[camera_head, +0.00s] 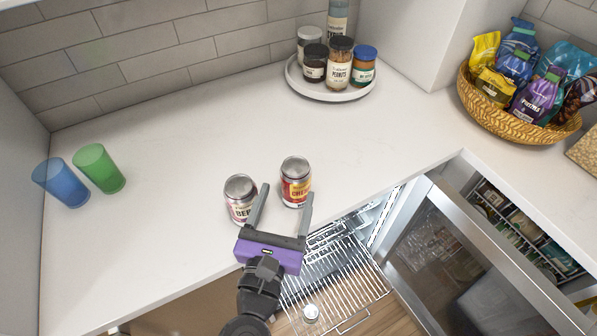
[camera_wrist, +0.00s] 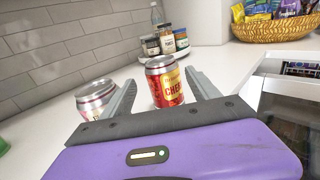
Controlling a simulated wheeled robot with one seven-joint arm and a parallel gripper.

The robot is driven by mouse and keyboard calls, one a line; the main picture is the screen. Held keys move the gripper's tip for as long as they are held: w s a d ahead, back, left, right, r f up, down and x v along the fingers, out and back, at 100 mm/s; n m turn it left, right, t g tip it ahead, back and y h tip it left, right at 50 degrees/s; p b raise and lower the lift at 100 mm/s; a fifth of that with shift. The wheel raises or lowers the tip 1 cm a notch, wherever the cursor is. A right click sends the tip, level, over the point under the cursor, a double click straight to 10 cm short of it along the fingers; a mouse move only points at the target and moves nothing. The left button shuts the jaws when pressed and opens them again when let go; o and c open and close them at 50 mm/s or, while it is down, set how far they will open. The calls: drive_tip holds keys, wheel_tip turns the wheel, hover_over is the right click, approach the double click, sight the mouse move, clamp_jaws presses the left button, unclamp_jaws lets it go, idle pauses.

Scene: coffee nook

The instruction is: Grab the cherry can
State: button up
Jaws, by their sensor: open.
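The cherry can (camera_head: 296,183), red and yellow with a silver top, stands upright on the white counter near its front edge. In the wrist view the cherry can (camera_wrist: 166,82) appears between my fingers, a little beyond or level with their tips. My gripper (camera_head: 285,194) is open and empty, its two grey fingers pointing toward the can. A second can (camera_head: 240,199), with a pale and dark red label reading "BE…", stands just left of my left finger. In the wrist view this second can (camera_wrist: 95,98) is partly hidden by that finger.
A blue cup (camera_head: 61,183) and green cup (camera_head: 99,168) stand at left. A round tray (camera_head: 331,95) of jars is at the back. A wicker basket (camera_head: 511,125) of bags is at right. An open fridge with a wire rack (camera_head: 335,283) lies below the counter edge.

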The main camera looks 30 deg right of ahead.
sight(295, 171)
drive_tip(key=x, duration=0.4)
drive_tip(key=p+x, duration=0.1)
drive_tip(key=x, duration=0.2)
drive_tip(key=shift+w+d+f+p, duration=0.15)
drive_tip(key=shift+d+f+p, duration=0.05)
drive_tip(key=shift+d+p, duration=0.15)
drive_tip(key=c, duration=1.4)
clamp_jaws()
drive_tip(key=shift+r, duration=0.15)
